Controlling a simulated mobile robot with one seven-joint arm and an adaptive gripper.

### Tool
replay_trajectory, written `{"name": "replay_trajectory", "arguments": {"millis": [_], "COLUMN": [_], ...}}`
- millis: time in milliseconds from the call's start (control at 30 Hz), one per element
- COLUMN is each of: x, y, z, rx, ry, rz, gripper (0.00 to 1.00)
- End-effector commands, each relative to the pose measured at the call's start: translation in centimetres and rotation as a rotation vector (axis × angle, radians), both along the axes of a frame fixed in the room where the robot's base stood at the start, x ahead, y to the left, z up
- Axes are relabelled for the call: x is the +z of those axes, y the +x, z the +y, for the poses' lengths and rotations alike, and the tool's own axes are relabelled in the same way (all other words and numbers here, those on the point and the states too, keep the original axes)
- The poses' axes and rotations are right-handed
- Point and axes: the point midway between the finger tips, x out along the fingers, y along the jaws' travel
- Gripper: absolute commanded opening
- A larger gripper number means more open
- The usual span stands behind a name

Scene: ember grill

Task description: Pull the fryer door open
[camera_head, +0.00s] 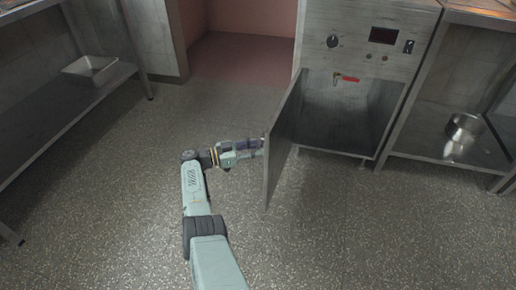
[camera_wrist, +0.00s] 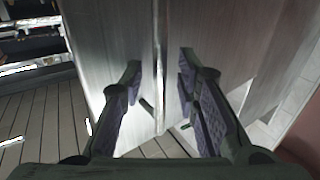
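The fryer door (camera_head: 284,140) stands swung out wide from the front of the fryer (camera_head: 364,52), joined at its left side. The cabinet interior (camera_head: 345,110) is exposed, with a red-handled valve (camera_head: 346,78) near its top. My gripper (camera_head: 260,146) is at the left side of the door, close to its free edge; its tips are partly hidden there. In the wrist view, the fingers of my gripper (camera_wrist: 160,78) are spread apart. A thin bright vertical strip (camera_wrist: 158,60) runs between them. I cannot tell whether it is a door edge or handle, or whether the fingers touch it.
A steel shelf (camera_head: 50,113) with a white tray (camera_head: 90,68) stands at the left. A steel table with a metal pot (camera_head: 464,128) on its lower shelf is at the right of the fryer. The speckled floor (camera_head: 130,180) is clear around my arm.

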Motion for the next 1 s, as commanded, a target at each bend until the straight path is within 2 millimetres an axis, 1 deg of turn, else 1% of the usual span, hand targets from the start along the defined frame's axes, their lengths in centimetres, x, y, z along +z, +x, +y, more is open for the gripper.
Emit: {"name": "replay_trajectory", "arguments": {"millis": [200, 300, 400, 600, 1000], "x": [0.0, 0.0, 0.0, 0.0, 0.0], "y": [-0.8, -1.3, -1.5, -1.9, -1.8], "z": [3.7, 5.2, 6.1, 6.9, 6.9], "rx": [0.005, 0.004, 0.003, 0.001, 0.002], "ry": [0.001, 0.000, 0.000, 0.000, 0.000], "rz": [0.002, 0.003, 0.003, 0.002, 0.001], "gripper": [0.29, 0.29, 0.29, 0.29, 0.29]}}
